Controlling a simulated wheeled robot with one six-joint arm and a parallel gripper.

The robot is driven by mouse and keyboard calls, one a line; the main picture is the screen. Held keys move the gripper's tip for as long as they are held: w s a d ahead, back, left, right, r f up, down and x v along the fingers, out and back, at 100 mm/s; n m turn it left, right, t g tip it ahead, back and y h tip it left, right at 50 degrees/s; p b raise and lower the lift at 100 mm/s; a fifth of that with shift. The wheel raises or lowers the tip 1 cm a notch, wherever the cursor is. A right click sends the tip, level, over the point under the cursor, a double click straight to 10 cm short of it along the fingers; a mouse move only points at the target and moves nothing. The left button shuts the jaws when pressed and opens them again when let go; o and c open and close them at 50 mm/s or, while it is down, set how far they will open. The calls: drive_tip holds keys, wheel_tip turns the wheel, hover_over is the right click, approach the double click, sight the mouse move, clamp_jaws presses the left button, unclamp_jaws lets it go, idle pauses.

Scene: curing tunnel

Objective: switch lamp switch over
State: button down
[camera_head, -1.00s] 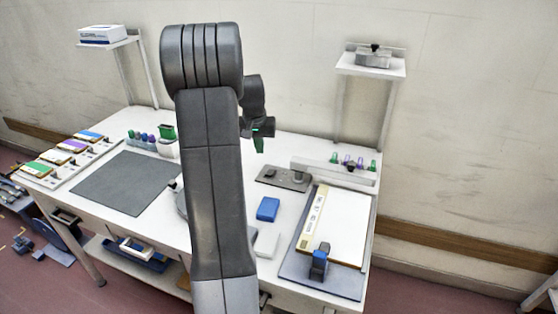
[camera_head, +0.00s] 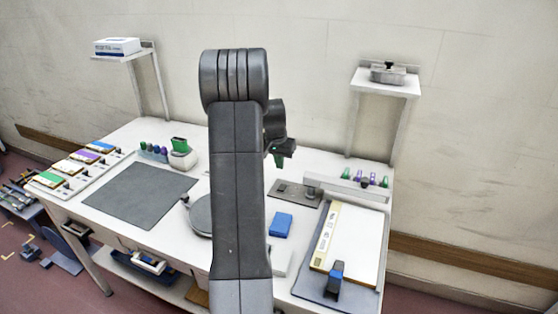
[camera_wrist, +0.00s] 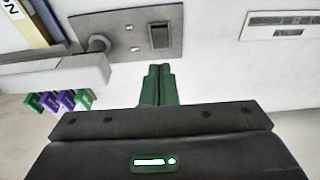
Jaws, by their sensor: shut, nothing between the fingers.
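The lamp switch is a dark rocker (camera_wrist: 160,36) on a grey plate (camera_wrist: 126,22) in the wrist view. The plate (camera_head: 297,194) lies on the table right of my arm in the head view, with the small dark rocker (camera_head: 283,187) near its left end. My gripper (camera_wrist: 158,70) has green fingers, shut and empty. In the wrist view the fingertips appear just below the plate's edge and the rocker, with no contact visible. In the head view my gripper (camera_head: 279,158) is above the table, behind the plate, partly hidden by my arm.
A rail (camera_head: 340,190) with green and purple pieces (camera_head: 365,180) stands right of the plate. A tray (camera_head: 312,288) with a board is at front right. A blue box (camera_head: 281,225) lies in front of the plate. A shelf (camera_head: 386,82) stands behind.

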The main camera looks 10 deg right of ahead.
sight(281, 189)
drive_tip(key=x, duration=0.3)
drive_tip(key=p+x, duration=0.1)
drive_tip(key=x, duration=0.1)
drive_tip(key=s+p+x, duration=0.1)
drive_tip(key=x, duration=0.2)
drive_tip(key=shift+w+a+f, duration=0.1)
drive_tip(key=shift+a+f, duration=0.2)
drive_tip(key=shift+f, duration=0.8)
drive_tip(key=shift+f, duration=0.1)
drive_tip(key=shift+a+f+b, duration=0.1)
drive_tip(key=shift+f+b, duration=0.4)
drive_tip(key=shift+b, duration=0.55)
drive_tip(key=shift+r+p, duration=0.35)
drive_tip(key=shift+p, duration=0.1)
drive_tip(key=shift+w+d+r, duration=0.35)
drive_tip(key=shift+w+d, duration=0.1)
